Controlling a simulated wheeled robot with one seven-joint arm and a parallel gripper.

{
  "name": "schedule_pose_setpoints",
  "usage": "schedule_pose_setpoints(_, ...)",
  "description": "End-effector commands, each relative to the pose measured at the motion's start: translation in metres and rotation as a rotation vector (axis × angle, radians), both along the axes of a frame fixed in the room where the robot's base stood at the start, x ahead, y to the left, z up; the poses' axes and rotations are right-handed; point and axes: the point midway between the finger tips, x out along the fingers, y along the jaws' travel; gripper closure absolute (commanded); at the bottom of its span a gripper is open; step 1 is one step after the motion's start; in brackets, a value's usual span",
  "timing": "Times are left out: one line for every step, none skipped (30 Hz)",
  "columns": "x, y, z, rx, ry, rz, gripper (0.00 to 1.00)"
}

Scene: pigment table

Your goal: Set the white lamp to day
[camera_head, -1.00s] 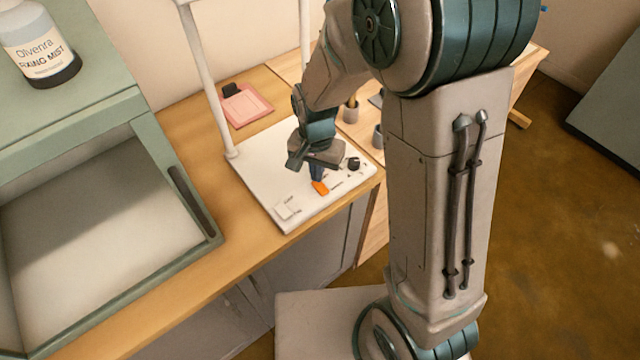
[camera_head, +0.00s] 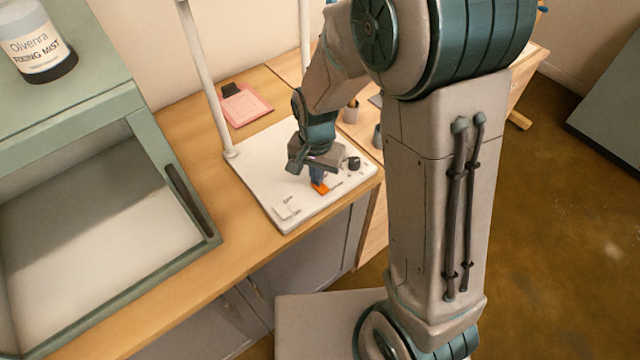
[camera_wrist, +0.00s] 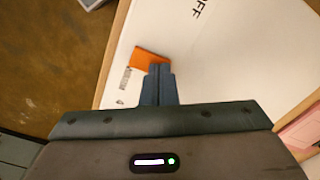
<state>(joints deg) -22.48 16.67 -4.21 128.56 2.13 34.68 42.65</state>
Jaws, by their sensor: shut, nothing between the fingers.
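The white lamp (camera_head: 262,172) has a flat white base on the wooden table, with two upright posts rising from it. On its base are an orange switch piece (camera_head: 320,188), a dark round knob (camera_head: 353,163) and a white rocker (camera_head: 288,207) near the front left corner. My gripper (camera_head: 317,176) is shut and empty, pointing down at the orange piece. In the wrist view the shut fingertips (camera_wrist: 158,72) are right at the orange piece (camera_wrist: 148,58) and partly overlap it; I cannot tell whether they touch. "OFF" is printed on the base; the other labels are too small to read.
A green open-fronted cabinet (camera_head: 150,110) stands at the left with a bottle (camera_head: 38,45) on top. A pink pad (camera_head: 248,107) lies behind the lamp base. Small grey cups (camera_head: 351,112) stand beyond my gripper. The table strip between cabinet and lamp is clear.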

Motion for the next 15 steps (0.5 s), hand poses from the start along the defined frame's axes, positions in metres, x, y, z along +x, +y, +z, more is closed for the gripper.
schedule_pose_setpoints(-0.001, 0.0, -0.001, -0.001, 0.004, 0.0, 1.0)
schedule_pose_setpoints(-0.001, 0.0, 0.0, -0.001, 0.004, 0.0, 1.0)
schedule_pose_setpoints(-0.001, 0.0, 0.001, -0.001, 0.004, 0.0, 1.0)
schedule_pose_setpoints(-0.001, 0.0, 0.003, -0.001, 0.004, 0.0, 1.0)
schedule_pose_setpoints(-0.001, 0.0, 0.005, -0.001, 0.004, 0.0, 1.0)
schedule_pose_setpoints(-0.001, 0.0, 0.008, -0.001, 0.004, 0.0, 1.0)
schedule_pose_setpoints(-0.001, 0.0, 0.01, -0.001, 0.003, 0.0, 1.0)
schedule_pose_setpoints(-0.001, 0.0, 0.013, -0.001, 0.003, 0.0, 1.0)
schedule_pose_setpoints(-0.001, 0.0, 0.017, -0.001, 0.003, 0.0, 1.0)
schedule_pose_setpoints(-0.001, 0.0, 0.019, -0.001, 0.003, 0.0, 1.0)
schedule_pose_setpoints(-0.001, 0.0, 0.022, -0.001, 0.003, 0.0, 1.0)
schedule_pose_setpoints(-0.001, 0.0, 0.025, -0.001, 0.002, 0.0, 1.0)
schedule_pose_setpoints(-0.001, 0.0, 0.027, 0.0, 0.001, 0.0, 1.0)
schedule_pose_setpoints(-0.001, 0.0, 0.03, 0.0, 0.001, 0.0, 1.0)
schedule_pose_setpoints(-0.001, 0.0, 0.033, 0.0, 0.001, 0.0, 1.0)
